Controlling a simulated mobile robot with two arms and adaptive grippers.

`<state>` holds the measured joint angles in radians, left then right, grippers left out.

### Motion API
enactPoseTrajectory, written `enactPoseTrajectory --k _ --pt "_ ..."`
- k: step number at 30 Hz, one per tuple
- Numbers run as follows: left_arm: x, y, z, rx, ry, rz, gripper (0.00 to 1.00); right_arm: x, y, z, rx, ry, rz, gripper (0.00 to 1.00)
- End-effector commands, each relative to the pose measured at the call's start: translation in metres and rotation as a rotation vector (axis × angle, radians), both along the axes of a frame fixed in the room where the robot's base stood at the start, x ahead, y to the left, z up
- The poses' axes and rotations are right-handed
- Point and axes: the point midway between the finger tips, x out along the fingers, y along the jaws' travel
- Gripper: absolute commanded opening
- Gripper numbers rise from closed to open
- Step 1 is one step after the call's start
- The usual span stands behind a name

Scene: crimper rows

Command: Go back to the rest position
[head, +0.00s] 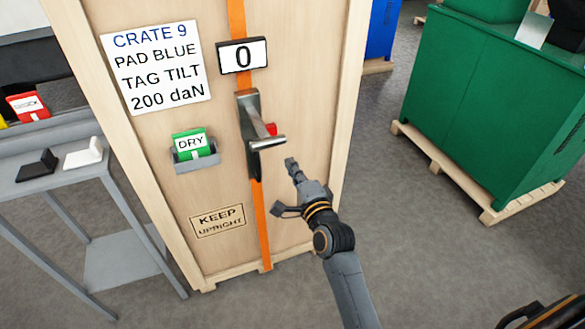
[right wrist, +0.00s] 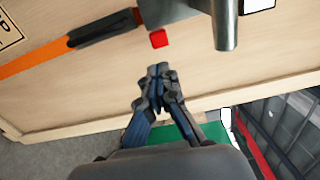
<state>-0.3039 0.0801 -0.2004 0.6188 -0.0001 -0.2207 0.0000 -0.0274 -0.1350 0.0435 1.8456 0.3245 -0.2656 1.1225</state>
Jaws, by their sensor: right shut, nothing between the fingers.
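My right gripper (head: 291,165) is shut and empty in front of the wooden crate (head: 305,100), just below and right of the metal ratchet handle (head: 266,142) on the orange strap (head: 238,18). In the right wrist view my right gripper (right wrist: 159,70) shows with its fingers together, apart from the handle (right wrist: 226,25) and the red tab (right wrist: 158,39). The red tab also shows beside the ratchet in the head view (head: 271,129). My left gripper is not in view.
A green DRY packet (head: 191,144) sits in a grey holder on the crate. A display reading 0 (head: 243,56) is above the ratchet. A grey table (head: 60,185) with a black and a white piece stands left. A green crate (head: 480,110) on a pallet stands right. Floor between is clear.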

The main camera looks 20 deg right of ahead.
Motion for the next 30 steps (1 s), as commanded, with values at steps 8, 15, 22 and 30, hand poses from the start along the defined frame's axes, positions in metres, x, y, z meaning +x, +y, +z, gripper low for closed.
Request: enactPoseTrajectory --k 8,15,22,30 --pt "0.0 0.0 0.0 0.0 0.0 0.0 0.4 0.0 0.0 0.0 0.0 0.001 0.0 0.0" --pt "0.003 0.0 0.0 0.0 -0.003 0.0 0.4 0.0 0.0 0.0 0.0 0.001 0.0 0.0" --pt "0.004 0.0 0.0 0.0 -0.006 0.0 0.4 0.0 0.001 -0.009 -0.016 0.016 0.004 0.0" --pt "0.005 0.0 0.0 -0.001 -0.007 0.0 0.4 -0.025 0.022 -0.155 -0.306 0.273 0.098 0.0"
